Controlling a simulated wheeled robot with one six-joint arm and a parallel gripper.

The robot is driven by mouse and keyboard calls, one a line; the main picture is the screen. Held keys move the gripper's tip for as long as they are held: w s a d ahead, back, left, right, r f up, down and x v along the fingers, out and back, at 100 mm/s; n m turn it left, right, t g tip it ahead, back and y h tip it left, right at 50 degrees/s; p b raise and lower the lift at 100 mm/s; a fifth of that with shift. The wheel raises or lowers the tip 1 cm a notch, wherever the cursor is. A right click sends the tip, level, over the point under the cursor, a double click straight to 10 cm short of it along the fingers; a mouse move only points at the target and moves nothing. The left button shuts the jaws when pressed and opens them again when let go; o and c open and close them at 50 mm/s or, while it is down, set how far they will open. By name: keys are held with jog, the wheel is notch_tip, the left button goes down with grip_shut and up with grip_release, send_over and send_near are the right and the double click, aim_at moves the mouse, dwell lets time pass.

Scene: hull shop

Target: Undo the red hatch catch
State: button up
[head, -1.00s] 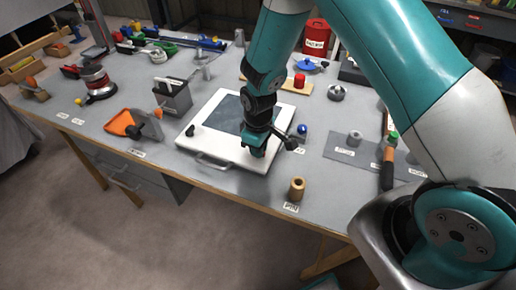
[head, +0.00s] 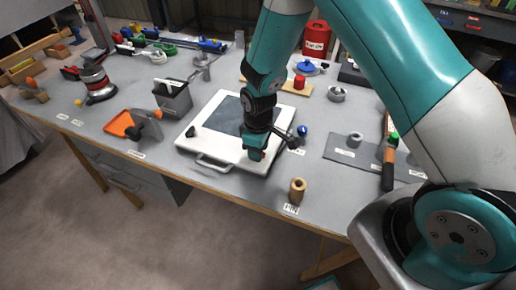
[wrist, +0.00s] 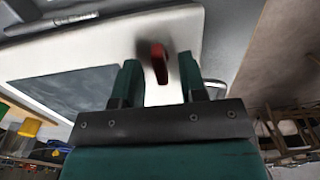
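The hatch is a white panel (head: 218,149) with a dark grey window, lying flat on the bench. The red catch (wrist: 159,64) shows in the wrist view on the white hatch frame, near its edge. My gripper (wrist: 160,78) is open, with one green finger on each side of the catch and a gap to each. I cannot tell how far the fingertips are above the hatch. In the head view my gripper (head: 256,154) is over the hatch's right front part and hides the red catch.
A black knob (head: 191,132) and a front handle (head: 213,163) are on the hatch. A wooden pin (head: 297,190) stands to the right. An orange tray (head: 120,124) and a grey holder (head: 174,103) are to the left. Bare bench lies in front.

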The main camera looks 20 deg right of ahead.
notch_tip(320, 180, up, 17)
jog(key=b, duration=0.1)
jog(key=shift+r+b, duration=0.2)
jog(key=shift+b, duration=0.2)
dwell(0.4)
jog(key=s+a+r+y, duration=0.1)
jog(key=s+r, duration=0.2)
jog(key=s, duration=0.4)
jog(key=s+a+r+m+y, duration=0.1)
jog(key=s+r, duration=0.3)
jog(key=s, duration=0.4)
jog(key=s+a+r+m+y, duration=0.1)
jog(key=s+a+r+y, duration=0.1)
jog(key=s, duration=0.5)
jog(key=shift+s+a+r, duration=0.15)
jog(key=shift+a+r, duration=0.25)
jog(key=shift+r, duration=0.35)
